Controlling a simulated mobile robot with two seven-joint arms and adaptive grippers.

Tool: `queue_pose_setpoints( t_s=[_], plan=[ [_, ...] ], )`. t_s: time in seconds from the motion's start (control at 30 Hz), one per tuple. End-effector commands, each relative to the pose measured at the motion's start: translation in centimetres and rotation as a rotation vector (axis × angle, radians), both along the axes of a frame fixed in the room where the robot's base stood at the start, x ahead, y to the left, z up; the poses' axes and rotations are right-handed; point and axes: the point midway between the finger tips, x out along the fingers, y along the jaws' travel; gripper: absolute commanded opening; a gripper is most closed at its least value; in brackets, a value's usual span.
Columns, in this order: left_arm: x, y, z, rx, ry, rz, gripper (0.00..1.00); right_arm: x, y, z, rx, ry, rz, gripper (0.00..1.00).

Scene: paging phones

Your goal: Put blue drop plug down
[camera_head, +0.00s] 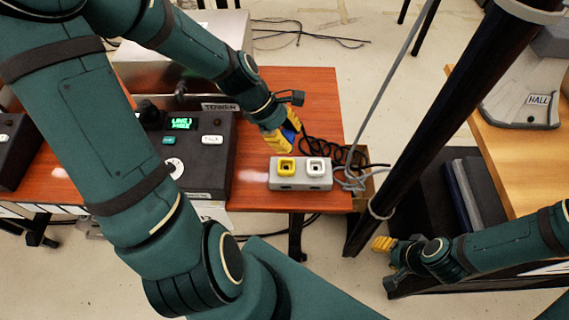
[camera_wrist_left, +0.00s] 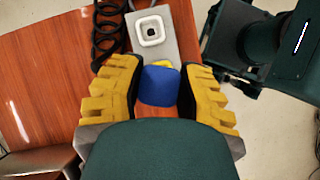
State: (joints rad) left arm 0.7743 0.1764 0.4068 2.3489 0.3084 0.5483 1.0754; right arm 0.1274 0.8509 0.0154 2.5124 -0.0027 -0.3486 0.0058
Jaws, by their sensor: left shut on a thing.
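My left gripper (camera_head: 284,132) has yellow fingers and is shut on the blue drop plug (camera_head: 290,126). The grey socket box (camera_head: 300,184) has a yellow socket (camera_head: 286,166) and a white socket (camera_head: 315,166). The plug appears above the table, behind the box's yellow socket in the head view. My right gripper (camera_head: 383,244) is low at the right, away from the box; its finger opening is unclear.
The wooden table (camera_head: 320,92) holds the box near its front right corner. A black console (camera_head: 205,150) marked TOWER stands left of it. Black coiled cord (camera_head: 325,150) lies behind the box. A dark post (camera_head: 440,110) rises at right. A HALL phone (camera_head: 525,100) is on another table.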

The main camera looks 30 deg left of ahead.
Motion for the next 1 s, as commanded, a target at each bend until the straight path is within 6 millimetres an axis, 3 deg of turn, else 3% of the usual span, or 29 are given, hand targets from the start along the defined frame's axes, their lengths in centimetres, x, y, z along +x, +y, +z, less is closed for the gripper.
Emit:
queue_pose_setpoints(
  t_s=[0.23,0.47,0.7,1.0],
  plan=[
    [-0.1,0.0,-4.6,-0.003,0.003,0.008,0.0,0.2,0.0,-1.7,-0.001,-0.006,-0.001,0.47],
    [-0.1,0.0,-6.3,-0.002,0.001,0.005,0.0,0.4,0.0,-2.1,-0.001,-0.009,-0.001,0.47],
    [-0.1,0.0,-9.4,-0.003,0.003,0.005,0.0,0.6,-0.1,-3.2,-0.003,-0.014,-0.003,0.47],
    [0.0,0.0,-9.5,-0.001,0.0,0.004,0.0,0.6,-0.1,-3.2,-0.003,-0.015,-0.003,0.47]
  ],
)
